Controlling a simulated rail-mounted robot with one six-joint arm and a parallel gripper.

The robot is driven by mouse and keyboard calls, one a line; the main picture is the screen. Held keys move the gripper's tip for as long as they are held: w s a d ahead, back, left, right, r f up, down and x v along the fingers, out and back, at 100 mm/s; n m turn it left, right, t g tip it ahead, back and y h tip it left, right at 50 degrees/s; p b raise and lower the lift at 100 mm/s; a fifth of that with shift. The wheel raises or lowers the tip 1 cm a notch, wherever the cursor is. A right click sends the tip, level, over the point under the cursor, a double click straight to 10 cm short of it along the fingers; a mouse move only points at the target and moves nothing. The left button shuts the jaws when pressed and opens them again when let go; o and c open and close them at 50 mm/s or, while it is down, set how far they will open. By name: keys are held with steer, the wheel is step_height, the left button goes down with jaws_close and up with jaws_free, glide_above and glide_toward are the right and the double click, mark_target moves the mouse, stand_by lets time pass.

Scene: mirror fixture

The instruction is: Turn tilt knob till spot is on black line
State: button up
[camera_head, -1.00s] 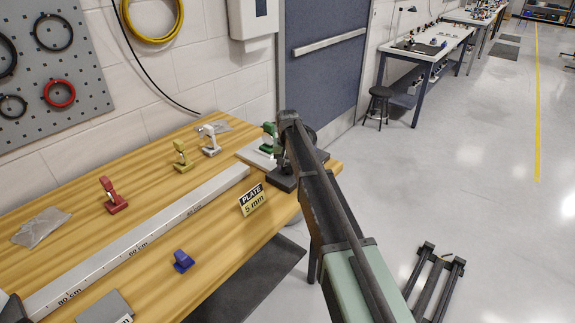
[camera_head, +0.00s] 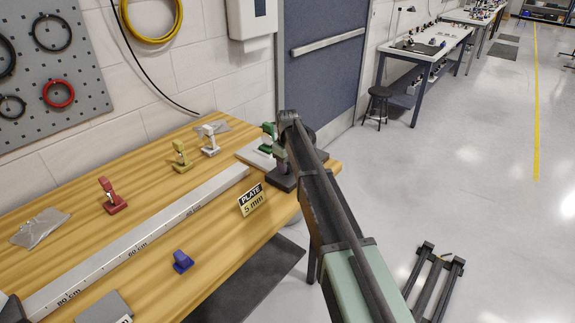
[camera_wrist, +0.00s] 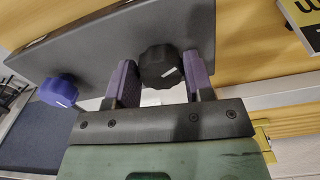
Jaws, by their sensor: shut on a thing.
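In the wrist view, a black fluted knob (camera_wrist: 160,66) with a white mark sits between the two purple-padded fingers of my gripper (camera_wrist: 161,80), which is shut on it. A blue-purple knob (camera_wrist: 58,90) with a white mark stands to the left, outside the fingers. Both knobs are on a dark grey fixture (camera_wrist: 90,45). I cannot tell from any label which one is the tilt knob. In the head view, my gripper (camera_head: 281,160) is at the fixture at the table's far right end, largely hidden by my arm. I cannot make out the spot or the black line.
A metal rail with cm marks (camera_head: 150,236) runs along the wooden table (camera_head: 225,255). Red (camera_head: 112,197), yellow (camera_head: 181,157), white (camera_head: 209,143), green (camera_head: 268,138) and blue (camera_head: 182,262) pieces stand around it. A "PLATE 5 mm" sign (camera_head: 251,201) is close to the fixture.

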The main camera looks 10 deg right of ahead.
mark_target(288, 166)
steer(key=shift+n, duration=0.3)
steer(key=o, duration=0.9)
steer(key=shift+o, duration=0.2)
step_height(288, 166, up, 11)
steer(key=p, duration=1.1)
steer(key=shift+f, duration=0.15)
